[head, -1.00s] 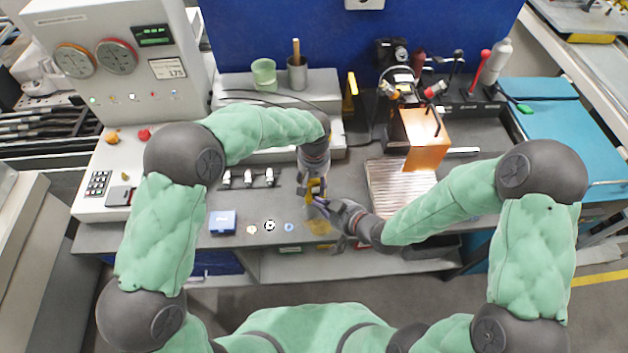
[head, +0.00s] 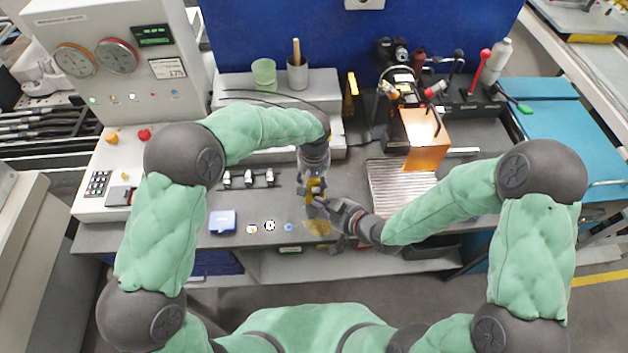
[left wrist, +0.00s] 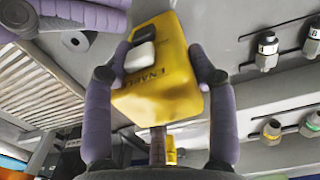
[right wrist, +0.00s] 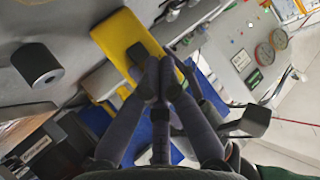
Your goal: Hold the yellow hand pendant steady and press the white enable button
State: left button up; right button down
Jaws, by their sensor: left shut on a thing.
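The yellow hand pendant (left wrist: 160,85) is held between the two purple fingers of my left gripper (left wrist: 165,75), above the bench front. Its face shows the white enable button (left wrist: 138,57), the lettering ENABLE and a black button (left wrist: 144,34). In the head view the pendant (head: 317,187) is small and partly covered by my left gripper (head: 314,190). My right gripper (right wrist: 158,85) has its fingers together at the pendant (right wrist: 125,40); they hide the white button in the right wrist view. In the left wrist view its fingers show at upper left; contact with the button cannot be told.
A blue box (head: 222,222) and several small round parts lie on the bench front. Several metal fittings (head: 248,179) stand behind them. A ribbed plate (head: 400,188) and an orange shield (head: 426,140) are to the right. A grey control console (head: 120,70) stands left.

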dwell(0.4)
jog(key=shift+w, duration=0.45)
jog(key=shift+w+a, duration=0.1)
jog(key=shift+w, duration=0.4)
dwell(0.7)
jog(key=shift+s, duration=0.1)
jog(key=shift+s, duration=0.85)
jog(key=s, duration=0.6)
jog(key=shift+d, duration=0.3)
